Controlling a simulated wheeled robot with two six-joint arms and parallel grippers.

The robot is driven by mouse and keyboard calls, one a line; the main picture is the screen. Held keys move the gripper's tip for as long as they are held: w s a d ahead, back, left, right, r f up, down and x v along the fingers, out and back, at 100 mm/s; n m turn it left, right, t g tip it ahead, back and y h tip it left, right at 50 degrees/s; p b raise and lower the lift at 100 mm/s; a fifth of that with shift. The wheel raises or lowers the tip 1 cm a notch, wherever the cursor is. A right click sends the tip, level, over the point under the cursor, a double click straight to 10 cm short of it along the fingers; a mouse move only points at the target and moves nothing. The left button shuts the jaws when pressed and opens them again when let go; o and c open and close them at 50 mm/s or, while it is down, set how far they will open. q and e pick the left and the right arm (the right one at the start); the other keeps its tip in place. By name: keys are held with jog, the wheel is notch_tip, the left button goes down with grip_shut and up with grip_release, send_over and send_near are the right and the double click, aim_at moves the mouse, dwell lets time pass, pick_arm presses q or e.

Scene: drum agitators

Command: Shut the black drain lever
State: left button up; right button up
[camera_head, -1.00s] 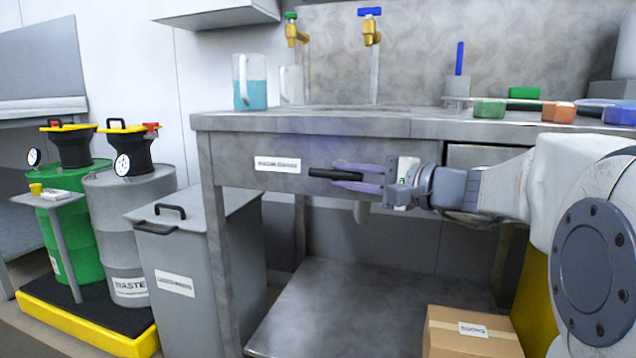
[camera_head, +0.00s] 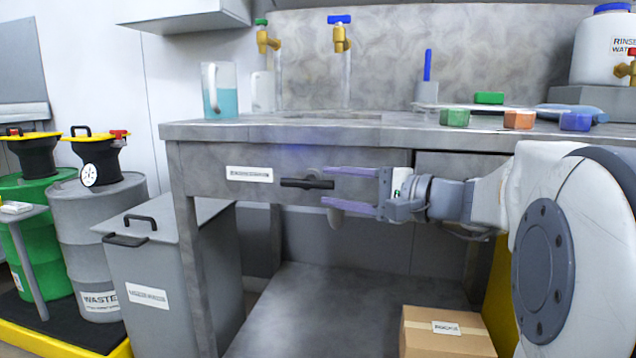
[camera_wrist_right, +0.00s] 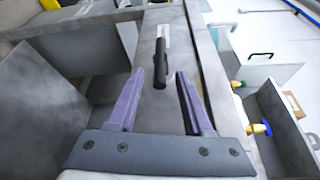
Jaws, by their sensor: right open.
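The black drain lever (camera_head: 307,183) lies horizontal on the grey front panel of the sink bench, just right of a white label (camera_head: 249,174). In the right wrist view the lever (camera_wrist_right: 160,62) points toward my gripper. My right gripper (camera_head: 324,187) is open, its two purple fingers apart, one above and one below the lever's right end in the head view. In the right wrist view the gripper (camera_wrist_right: 160,75) has the lever's near end between its fingertips, with a gap on both sides. My left gripper is not in view.
The steel bench top (camera_head: 390,130) holds a jug of blue liquid (camera_head: 220,92) and several coloured blocks. A lidded grey bin (camera_head: 165,275) stands left of the bench leg. A cardboard box (camera_head: 445,332) sits on the lower shelf. The space below the lever is mostly clear.

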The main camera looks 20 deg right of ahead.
jog(key=p+v, duration=0.1)
jog(key=v, duration=0.5)
jog(key=shift+s+p, duration=0.2)
jog(key=shift+p, duration=0.15)
jog(key=shift+d, duration=0.1)
jog(key=s+a+f+n+g+y+p, duration=0.1)
jog(key=s+a+f+n+g+p, duration=0.15)
jog(key=a+f+g, duration=0.4)
jog(key=s+a+f+n+g+p, duration=0.1)
jog(key=s+a+n+g+p, duration=0.15)
jog(key=a, duration=0.75)
jog(key=s+a+f+n+g+h+p, duration=0.3)
jog(key=s+f+n+h+p, duration=0.15)
jog(key=s+n, duration=0.3)
jog(key=s+a+f+n+g+h+p, duration=0.25)
jog(key=s+f+n+h, duration=0.2)
jog(key=s+n, duration=0.3)
notch_tip(320, 180, up, 38)
jog(key=p, duration=3.7)
jog(key=shift+w+a+r+n+h+p, duration=0.2)
jog(key=shift+a+r+n+h+p, duration=0.1)
jog(key=shift+h+p, duration=0.1)
